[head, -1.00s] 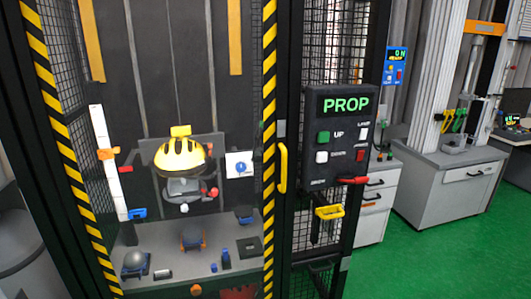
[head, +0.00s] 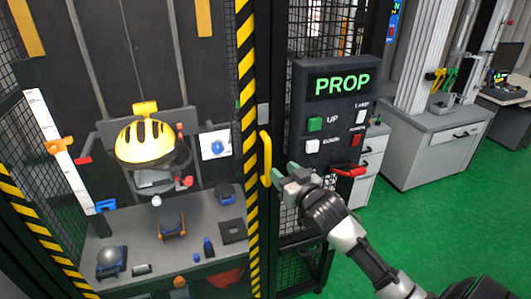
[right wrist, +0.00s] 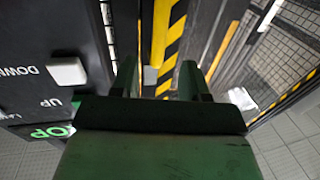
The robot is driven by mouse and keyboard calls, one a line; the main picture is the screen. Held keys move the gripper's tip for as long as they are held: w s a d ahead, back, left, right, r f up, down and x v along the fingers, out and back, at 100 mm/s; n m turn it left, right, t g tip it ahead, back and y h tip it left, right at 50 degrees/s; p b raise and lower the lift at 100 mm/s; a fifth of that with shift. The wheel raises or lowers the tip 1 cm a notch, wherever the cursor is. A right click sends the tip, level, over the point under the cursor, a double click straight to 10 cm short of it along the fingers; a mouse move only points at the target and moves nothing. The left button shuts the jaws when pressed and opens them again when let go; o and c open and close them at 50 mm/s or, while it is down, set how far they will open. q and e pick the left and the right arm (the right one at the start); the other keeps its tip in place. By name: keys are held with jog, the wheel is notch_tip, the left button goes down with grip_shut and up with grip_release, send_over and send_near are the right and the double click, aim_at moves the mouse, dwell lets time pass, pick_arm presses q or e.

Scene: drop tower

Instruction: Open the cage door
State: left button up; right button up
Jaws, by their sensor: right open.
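The cage door is the tall clear front panel, bordered by a yellow-and-black striped edge (head: 247,110), and it looks closed. Its yellow upright handle (head: 265,158) is on the dark frame just right of the stripes. My right gripper (head: 283,173) is just right of the handle, with its greenish fingers pointing left towards it. In the right wrist view the fingers (right wrist: 157,80) are apart, and the yellow handle (right wrist: 161,32) shows ahead between them. I cannot tell whether they touch it. My left gripper is out of view.
A black control box (head: 330,115) reading PROP, with buttons and a red lever (head: 348,171), is close above my right gripper. Inside the cage is a yellow helmet (head: 145,140) above a grey bench (head: 200,210). Green floor (head: 440,215) is open at the right.

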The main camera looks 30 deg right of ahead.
aim_at(270, 159)
jog(key=w, duration=0.3)
jog(key=w+p, duration=0.1)
jog(key=w, duration=0.2)
jog(key=shift+w+d, duration=0.2)
jog(key=shift+w, duration=0.2)
jog(key=shift+w+f, duration=0.1)
jog(key=shift+w, duration=0.65)
grip_shut()
